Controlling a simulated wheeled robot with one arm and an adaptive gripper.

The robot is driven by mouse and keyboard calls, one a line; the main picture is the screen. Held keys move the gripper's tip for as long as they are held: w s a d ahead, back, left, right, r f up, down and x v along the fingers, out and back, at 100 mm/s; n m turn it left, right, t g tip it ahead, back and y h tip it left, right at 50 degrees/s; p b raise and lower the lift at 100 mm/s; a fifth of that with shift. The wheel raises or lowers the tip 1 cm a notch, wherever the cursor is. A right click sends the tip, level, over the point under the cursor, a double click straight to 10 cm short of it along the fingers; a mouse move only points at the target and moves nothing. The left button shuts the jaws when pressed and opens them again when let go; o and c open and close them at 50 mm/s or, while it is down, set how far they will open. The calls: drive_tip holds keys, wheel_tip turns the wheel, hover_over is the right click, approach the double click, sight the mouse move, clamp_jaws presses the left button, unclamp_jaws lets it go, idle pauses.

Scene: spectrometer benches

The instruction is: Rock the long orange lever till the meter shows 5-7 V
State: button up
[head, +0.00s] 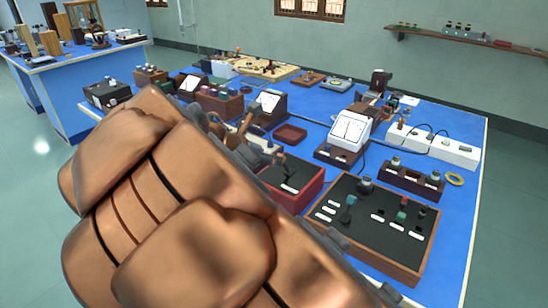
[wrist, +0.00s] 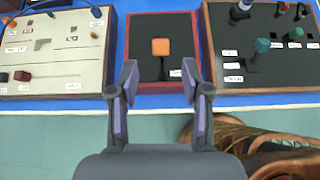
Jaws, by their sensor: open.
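An orange block (wrist: 160,46), which looks like the lever's end seen from above, stands over the dark panel of a red-edged box (wrist: 135,32). The lever's length and tilt cannot be told. My gripper (wrist: 160,80) is open and empty, with its two fingers apart at the near edge of this box, nearer than the orange block and not touching it. In the head view the red box (head: 310,196) is partly behind my arm, and the orange lever cannot be made out there. A large white-faced meter (head: 348,130) stands behind the box; its reading is too small to tell.
A wood-edged board with a black panel (head: 345,228) and several knobs lies right of the red box. A pale board (wrist: 55,75) with small parts lies left of it. Smaller meters and a red tray (head: 290,134) stand farther back on the blue bench (head: 452,220).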

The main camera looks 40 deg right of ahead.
drive_tip(key=v, duration=0.6)
drive_tip(key=shift+a, duration=0.1)
idle(0.3)
